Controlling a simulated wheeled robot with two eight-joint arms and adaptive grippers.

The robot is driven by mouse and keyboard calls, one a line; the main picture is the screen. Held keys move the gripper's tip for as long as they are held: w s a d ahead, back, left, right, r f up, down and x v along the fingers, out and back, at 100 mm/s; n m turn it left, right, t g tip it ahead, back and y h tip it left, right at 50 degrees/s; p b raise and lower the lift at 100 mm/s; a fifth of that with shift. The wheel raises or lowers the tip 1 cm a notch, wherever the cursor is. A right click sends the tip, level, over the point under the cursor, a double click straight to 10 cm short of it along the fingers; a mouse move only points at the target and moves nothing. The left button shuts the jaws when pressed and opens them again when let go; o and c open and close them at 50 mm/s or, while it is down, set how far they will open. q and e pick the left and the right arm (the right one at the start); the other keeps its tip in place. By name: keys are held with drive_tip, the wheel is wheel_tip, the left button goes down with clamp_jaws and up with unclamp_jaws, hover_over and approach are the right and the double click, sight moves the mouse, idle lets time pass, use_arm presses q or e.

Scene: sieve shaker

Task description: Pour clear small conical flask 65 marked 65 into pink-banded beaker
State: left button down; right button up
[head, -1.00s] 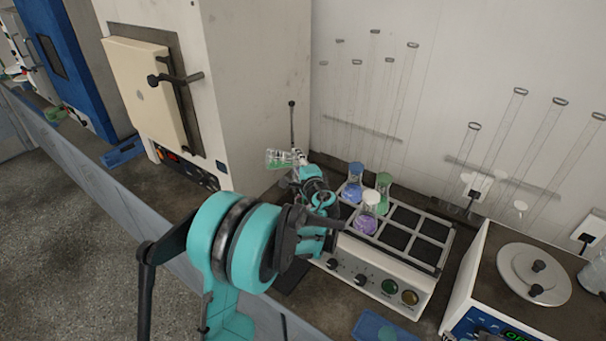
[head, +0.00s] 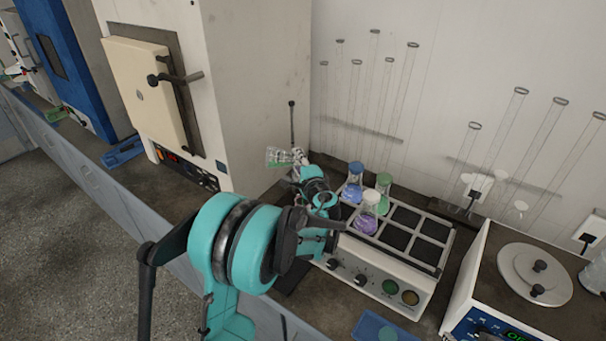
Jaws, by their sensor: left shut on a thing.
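My left gripper (head: 298,160) is shut on a small clear glass vessel (head: 278,157) with a green tint along its lower side. The vessel lies tipped nearly on its side, its wide end to the left, above the bench in front of the white oven. It looks like the conical flask, but I cannot read a number on it. My left arm hides part of the bench below and behind it. I cannot make out a pink-banded beaker. My right gripper is not in view.
A rack device (head: 432,268) right of the gripper holds flasks with blue (head: 353,186), green (head: 384,181) and white (head: 369,215) tops; several slots are empty. A white oven (head: 255,90) stands behind left. A lidded device (head: 480,270) stands at right.

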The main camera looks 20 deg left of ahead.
use_arm(q)
drive_tip(key=shift+d+r+m+y+b, duration=0.1)
drive_tip(key=shift+m+y+b, duration=0.2)
drive_tip(key=shift+m+b, duration=0.1)
idle(1.2)
